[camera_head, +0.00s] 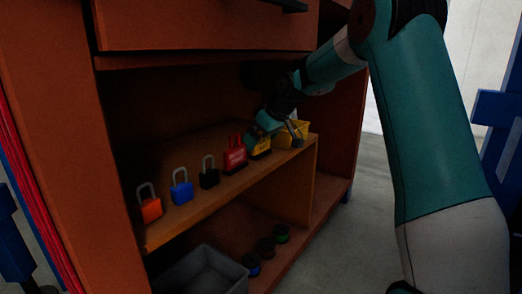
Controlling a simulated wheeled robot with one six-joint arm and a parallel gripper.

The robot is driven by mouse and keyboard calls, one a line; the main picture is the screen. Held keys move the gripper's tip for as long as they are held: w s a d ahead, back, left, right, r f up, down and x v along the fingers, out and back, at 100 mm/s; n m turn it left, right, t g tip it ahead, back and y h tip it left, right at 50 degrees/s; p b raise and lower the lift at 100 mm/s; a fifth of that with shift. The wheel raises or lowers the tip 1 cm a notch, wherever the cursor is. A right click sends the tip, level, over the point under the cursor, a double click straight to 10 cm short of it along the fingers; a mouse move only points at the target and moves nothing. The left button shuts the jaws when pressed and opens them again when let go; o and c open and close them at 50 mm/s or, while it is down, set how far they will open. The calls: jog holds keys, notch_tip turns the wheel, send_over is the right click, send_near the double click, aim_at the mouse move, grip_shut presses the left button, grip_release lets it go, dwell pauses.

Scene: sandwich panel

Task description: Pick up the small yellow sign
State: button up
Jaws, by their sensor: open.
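A small yellow piece with dark parts (260,152) sits on the wooden shelf (222,192), just right of a red padlock-shaped piece (235,160). It is the likeliest yellow sign, but it is too small and dark to be sure. My gripper (277,137) is open above the right end of the shelf, close over this yellow piece. It hides the top of the piece. I cannot tell whether the fingers touch it. A yellow box-like thing (304,128) stands just to the right, partly behind the gripper.
Orange (150,206), blue (181,189) and black (209,175) padlocks stand in a row leftward on the shelf. Below are a grey bin (204,270) and small dark round items (266,248). The cabinet's upper panel (200,25) overhangs the shelf. Open floor lies to the right.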

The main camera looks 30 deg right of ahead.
jog(key=shift+r, duration=0.1)
jog(key=c, duration=0.8)
jog(key=shift+r, duration=0.1)
